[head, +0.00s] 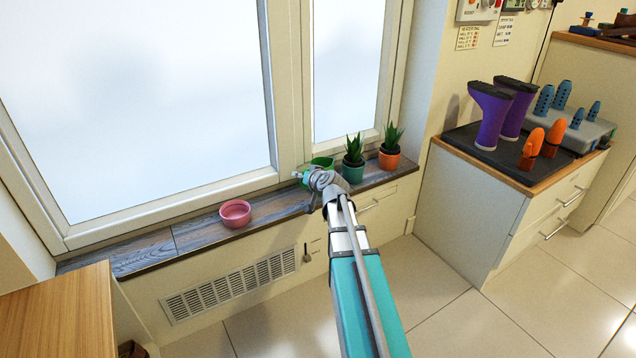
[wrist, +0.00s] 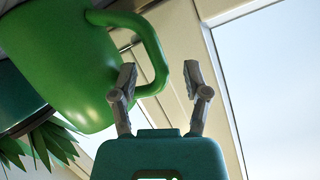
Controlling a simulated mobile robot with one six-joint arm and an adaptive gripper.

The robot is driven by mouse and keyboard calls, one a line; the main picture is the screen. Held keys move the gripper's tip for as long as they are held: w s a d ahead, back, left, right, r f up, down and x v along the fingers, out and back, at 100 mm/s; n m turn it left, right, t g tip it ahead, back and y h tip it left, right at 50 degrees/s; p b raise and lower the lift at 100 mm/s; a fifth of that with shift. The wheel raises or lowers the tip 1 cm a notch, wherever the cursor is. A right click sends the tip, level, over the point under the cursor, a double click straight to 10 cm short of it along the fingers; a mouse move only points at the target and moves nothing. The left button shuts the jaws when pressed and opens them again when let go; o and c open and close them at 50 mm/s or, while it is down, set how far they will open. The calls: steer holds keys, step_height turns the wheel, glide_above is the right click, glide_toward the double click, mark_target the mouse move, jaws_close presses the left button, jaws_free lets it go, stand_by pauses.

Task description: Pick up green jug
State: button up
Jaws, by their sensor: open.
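The green jug (head: 322,163) stands on the windowsill, partly hidden behind my wrist in the head view. In the wrist view the green jug (wrist: 62,60) fills the upper left, with its handle pointing right. My gripper (wrist: 160,78) is open. In the wrist view the handle's outer bend appears between the two fingertips, with the left finger over the handle's opening. I cannot tell whether either finger touches it. In the head view my gripper (head: 302,177) is small, at the jug's left side.
A pink bowl (head: 235,213) sits on the sill (head: 190,234) to the left. Potted plants in a teal pot (head: 353,170) and an orange pot (head: 389,158) stand close to the jug's right. The window frame (head: 287,90) rises just behind. A cabinet with purple boots (head: 492,112) is at right.

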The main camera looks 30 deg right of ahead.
steer(key=shift+w+f, duration=0.2)
steer(key=shift+w, duration=0.3)
jaws_close()
stand_by(0.4)
